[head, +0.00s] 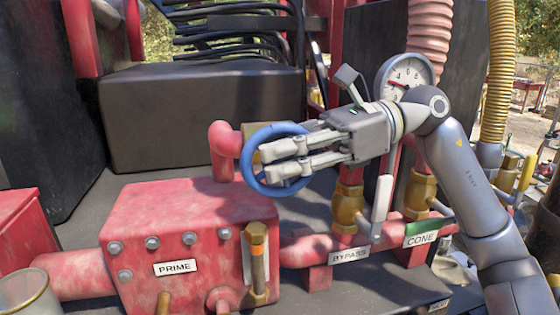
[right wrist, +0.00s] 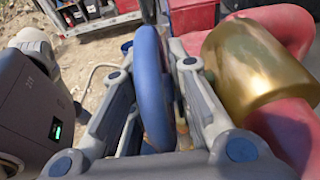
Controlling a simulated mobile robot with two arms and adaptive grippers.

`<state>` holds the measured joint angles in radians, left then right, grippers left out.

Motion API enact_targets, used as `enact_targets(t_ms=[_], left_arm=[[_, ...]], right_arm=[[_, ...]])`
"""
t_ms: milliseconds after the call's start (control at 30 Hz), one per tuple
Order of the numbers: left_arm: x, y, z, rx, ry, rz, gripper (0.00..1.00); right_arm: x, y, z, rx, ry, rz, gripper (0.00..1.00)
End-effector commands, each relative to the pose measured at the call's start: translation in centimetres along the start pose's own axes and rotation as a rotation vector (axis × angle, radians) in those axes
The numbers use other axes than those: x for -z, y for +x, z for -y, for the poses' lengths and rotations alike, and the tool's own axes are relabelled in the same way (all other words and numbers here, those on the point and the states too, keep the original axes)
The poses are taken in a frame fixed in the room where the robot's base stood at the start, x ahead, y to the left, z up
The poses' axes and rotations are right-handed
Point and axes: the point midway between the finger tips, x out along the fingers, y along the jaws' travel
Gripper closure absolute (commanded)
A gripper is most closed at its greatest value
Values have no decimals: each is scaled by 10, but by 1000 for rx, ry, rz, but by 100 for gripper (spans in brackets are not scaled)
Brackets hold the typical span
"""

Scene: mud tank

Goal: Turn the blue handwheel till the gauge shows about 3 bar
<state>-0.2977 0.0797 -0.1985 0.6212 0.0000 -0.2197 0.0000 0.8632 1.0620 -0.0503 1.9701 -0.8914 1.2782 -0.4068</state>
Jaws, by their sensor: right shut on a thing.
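The blue handwheel (head: 247,152) stands upright in front of a brass fitting and a red pipe elbow in the head view. My right gripper (head: 270,163) reaches across it from the right and is shut on its rim. In the right wrist view the blue rim (right wrist: 152,85) runs between the two fingers. The round white gauge (head: 408,70) is above my right wrist, its lower part covered by my arm. Its red needle is at the left of the dial, near the 4; the exact reading is too small to tell. My left gripper is out of view.
A red box labelled PRIME (head: 190,240) is below the wheel. Brass valves (head: 347,205) with BYPASS and CONE labels stand below my right forearm. A brass cylinder (right wrist: 255,65) is close beside the fingers. A black block (head: 200,115) lies behind.

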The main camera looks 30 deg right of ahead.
Motion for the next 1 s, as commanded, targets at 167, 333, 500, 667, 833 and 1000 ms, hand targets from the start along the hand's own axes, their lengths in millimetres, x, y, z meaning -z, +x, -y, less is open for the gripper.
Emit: enact_targets(t_ms=[167,333,500,667,833,1000], left_arm=[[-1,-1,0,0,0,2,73],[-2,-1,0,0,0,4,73],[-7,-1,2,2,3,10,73],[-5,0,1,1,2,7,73],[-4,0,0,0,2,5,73],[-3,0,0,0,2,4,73]], right_arm=[[-1,-1,1,2,3,3,73],[-1,-1,0,2,2,2,73],[-1,-2,0,2,1,1,73],[0,-20,1,5,4,1,73],[0,-56,2,7,5,2,73],[0,-91,1,5,4,3,73]])
